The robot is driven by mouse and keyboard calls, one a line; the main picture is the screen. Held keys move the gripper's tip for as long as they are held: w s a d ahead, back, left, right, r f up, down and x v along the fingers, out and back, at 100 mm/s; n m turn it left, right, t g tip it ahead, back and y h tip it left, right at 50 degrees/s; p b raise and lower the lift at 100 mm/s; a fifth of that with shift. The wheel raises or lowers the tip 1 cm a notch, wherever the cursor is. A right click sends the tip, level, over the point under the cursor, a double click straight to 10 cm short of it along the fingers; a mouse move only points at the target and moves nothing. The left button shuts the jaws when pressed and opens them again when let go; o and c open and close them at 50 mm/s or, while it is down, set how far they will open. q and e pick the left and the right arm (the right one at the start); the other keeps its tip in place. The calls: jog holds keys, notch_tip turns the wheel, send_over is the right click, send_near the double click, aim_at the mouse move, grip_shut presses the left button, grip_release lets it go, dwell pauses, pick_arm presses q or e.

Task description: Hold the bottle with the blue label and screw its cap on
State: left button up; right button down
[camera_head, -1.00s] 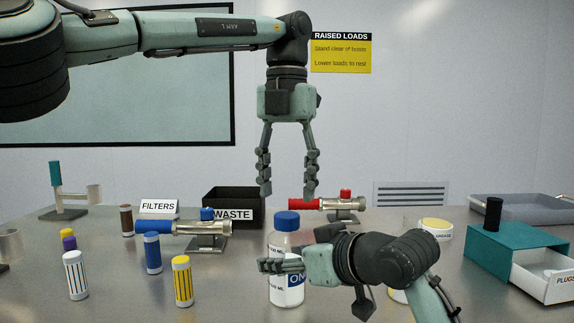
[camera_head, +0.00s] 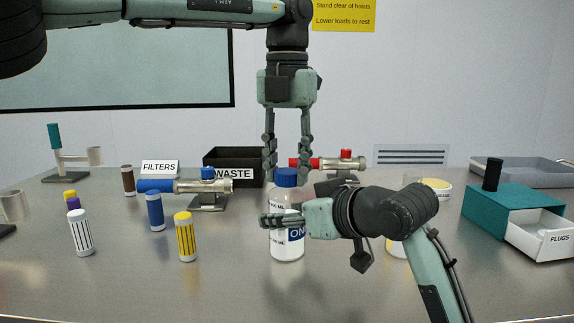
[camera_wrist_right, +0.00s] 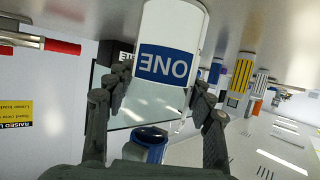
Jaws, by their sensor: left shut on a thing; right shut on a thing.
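The bottle (camera_head: 287,246) with the blue "ONE" label stands upright on the steel table. Its blue cap (camera_head: 286,177) is at its top. My left gripper (camera_head: 287,176) points straight down from above, its fingers shut on the cap. My right gripper (camera_head: 282,220) reaches in from the right and is shut around the upper, clear part of the bottle, above the label. In the right wrist view the bottle (camera_wrist_right: 175,35) hangs upside down between the right fingers, with the blue cap (camera_wrist_right: 150,138) low near the palm. I cannot see how the cap's threads sit.
Several capped cylinders, such as a yellow striped one (camera_head: 186,238), stand to the left. The blue-handled valve (camera_head: 205,187), black waste bin (camera_head: 233,153) and red-handled valve (camera_head: 342,160) are behind. A teal box (camera_head: 500,208) with an open drawer is at right. The front table is clear.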

pick_arm(q)
grip_shut()
jog(key=o, duration=1)
grip_release()
notch_tip(320, 180, up, 12)
pick_arm(e)
jog(key=c, duration=0.5)
grip_release()
